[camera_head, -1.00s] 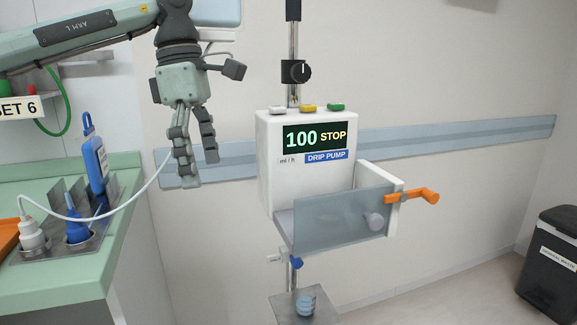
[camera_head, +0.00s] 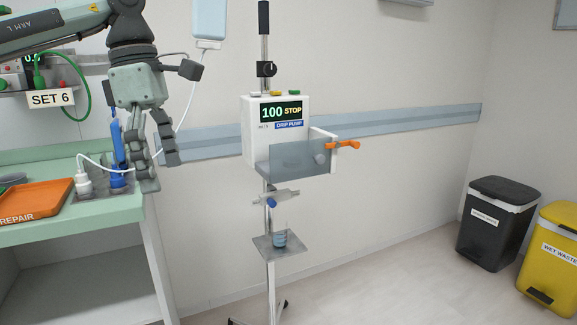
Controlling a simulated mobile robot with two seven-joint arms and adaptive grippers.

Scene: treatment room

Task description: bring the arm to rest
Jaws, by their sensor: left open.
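My left gripper (camera_head: 158,175) hangs from the left arm at the upper left, fingers pointing down, open and empty. It is in front of the wall, near the right end of the green counter (camera_head: 120,212), and covers part of it. The drip pump (camera_head: 249,140) is to its right on a pole, apart from the gripper. Its screen reads 100 STOP. Its grey door (camera_head: 285,158) hangs open at the front, with an orange lever (camera_head: 343,145) at the right. My right gripper is not in view.
A small bottle (camera_head: 281,234) stands on a metal plate on the pole. A white tube runs near my gripper. An orange tray (camera_head: 35,200) and a blue item (camera_head: 117,145) are on the counter. A black bin (camera_head: 493,230) and yellow bin (camera_head: 556,265) stand right. Middle floor is clear.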

